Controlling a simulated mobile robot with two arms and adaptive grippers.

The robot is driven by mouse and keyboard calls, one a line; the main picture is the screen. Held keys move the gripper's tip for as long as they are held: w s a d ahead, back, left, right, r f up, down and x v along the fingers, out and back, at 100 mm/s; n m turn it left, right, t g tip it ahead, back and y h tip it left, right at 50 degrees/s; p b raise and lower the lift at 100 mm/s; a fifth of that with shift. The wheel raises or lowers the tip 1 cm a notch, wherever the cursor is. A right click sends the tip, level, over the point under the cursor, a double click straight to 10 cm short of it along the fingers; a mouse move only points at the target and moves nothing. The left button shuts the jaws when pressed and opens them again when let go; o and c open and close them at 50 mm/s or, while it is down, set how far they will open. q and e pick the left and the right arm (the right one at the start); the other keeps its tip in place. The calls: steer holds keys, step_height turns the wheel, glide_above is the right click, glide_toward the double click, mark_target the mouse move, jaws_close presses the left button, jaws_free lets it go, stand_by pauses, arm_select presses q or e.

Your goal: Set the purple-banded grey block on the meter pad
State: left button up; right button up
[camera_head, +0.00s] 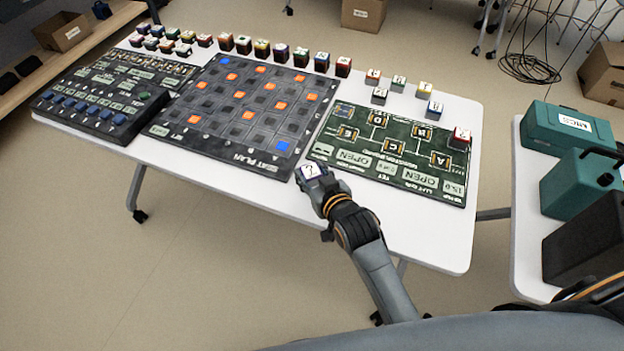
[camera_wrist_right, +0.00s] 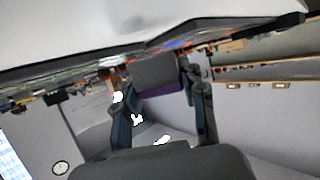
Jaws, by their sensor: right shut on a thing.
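My right gripper (camera_head: 316,182) is shut on a small grey block with a white top marked with a dark sign (camera_head: 311,170). It holds the block by the table's front edge, between the dark grid board and the green board. In the right wrist view the fingers (camera_wrist_right: 160,92) clasp the grey block (camera_wrist_right: 153,68), and its purple band (camera_wrist_right: 162,89) shows between them. The green board (camera_head: 395,178) carries lettered pads, "OPEN" labels and a small blue-outlined square. I cannot tell which marking is the meter pad. My left gripper is out of view.
A dark panel with blue knobs (camera_head: 100,110) lies left. Several small blocks line the table's back (camera_head: 262,48); others stand on or beside the green board. Teal cases (camera_head: 566,128) stand right.

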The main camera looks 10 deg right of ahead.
mark_target(315, 185)
steer(key=shift+f, duration=1.45)
steer(key=o, duration=0.8)
steer(key=shift+f, duration=0.15)
steer(key=shift+c, duration=0.2)
steer(key=o, duration=0.4)
